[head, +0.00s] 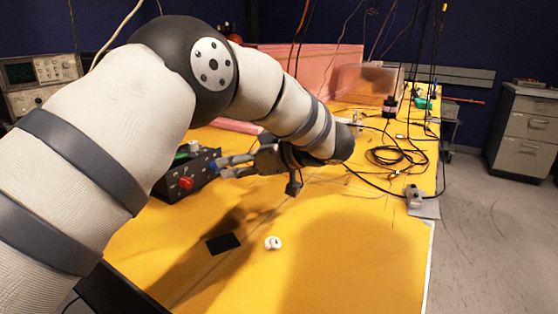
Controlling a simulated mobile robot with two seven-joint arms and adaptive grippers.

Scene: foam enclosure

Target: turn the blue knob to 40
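A black control box (172,183) stands on the yellow table at the left, partly hidden behind my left arm. A red knob (186,183) shows on its front face, and a green and a white part show near its top. The fingertips are at or very near the panel. Whether the fingers hold something is too small to tell. My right gripper is not in view.
A black square (223,243) and a white ring-shaped object (272,243) lie on the yellow table (350,260). Black cables (395,155) lie at the right rear. Pink foam (320,65) stands at the back. The table's front right is clear.

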